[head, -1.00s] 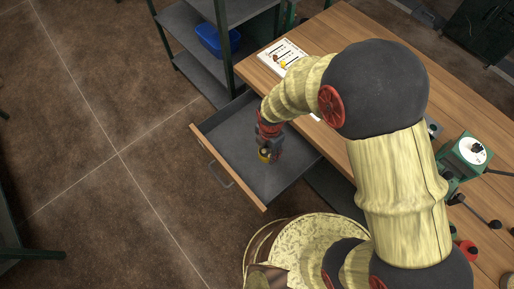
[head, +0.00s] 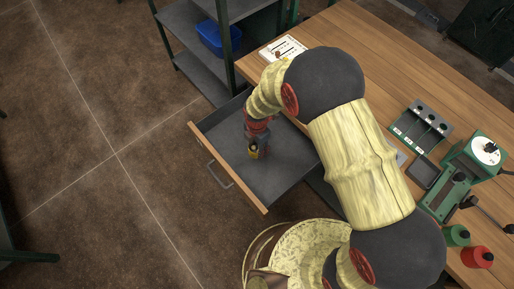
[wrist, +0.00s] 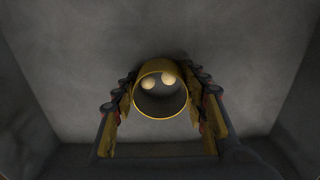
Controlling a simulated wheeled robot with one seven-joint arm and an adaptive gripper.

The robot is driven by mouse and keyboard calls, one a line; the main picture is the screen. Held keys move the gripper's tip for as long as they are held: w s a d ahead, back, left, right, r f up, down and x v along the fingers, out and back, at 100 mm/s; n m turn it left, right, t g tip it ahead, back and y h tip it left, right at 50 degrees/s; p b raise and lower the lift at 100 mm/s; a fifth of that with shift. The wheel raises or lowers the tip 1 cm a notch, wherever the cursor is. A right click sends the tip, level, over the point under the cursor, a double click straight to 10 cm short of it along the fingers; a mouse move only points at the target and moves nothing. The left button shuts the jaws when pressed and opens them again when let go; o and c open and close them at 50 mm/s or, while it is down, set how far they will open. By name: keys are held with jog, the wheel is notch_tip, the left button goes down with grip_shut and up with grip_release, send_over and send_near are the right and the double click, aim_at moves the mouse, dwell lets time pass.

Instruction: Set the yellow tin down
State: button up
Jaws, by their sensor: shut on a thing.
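The yellow tin (head: 254,152) is a small open-topped cylinder held in my gripper (head: 256,147), over the open grey drawer (head: 287,160). In the wrist view the tin (wrist: 160,117) sits between the two fingers of my gripper (wrist: 160,105), mouth towards the camera, with two pale round things inside. The fingers are shut on its sides. The grey drawer floor (wrist: 90,60) lies behind it. I cannot tell whether the tin touches the floor.
The drawer's wooden front (head: 228,168) has a metal handle (head: 219,174). The wooden workbench (head: 385,80) carries a green machine (head: 455,190), a three-hole rack (head: 422,127), and green (head: 456,235) and red (head: 477,256) bottles. A shelf holds a blue bin (head: 218,38). The drawer around the tin looks empty.

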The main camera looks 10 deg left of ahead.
jog(key=shift+r, duration=0.1)
jog(key=o, duration=1.4)
jog(key=shift+c, duration=0.2)
notch_tip(320, 180, up, 12)
jog(key=p, duration=0.4)
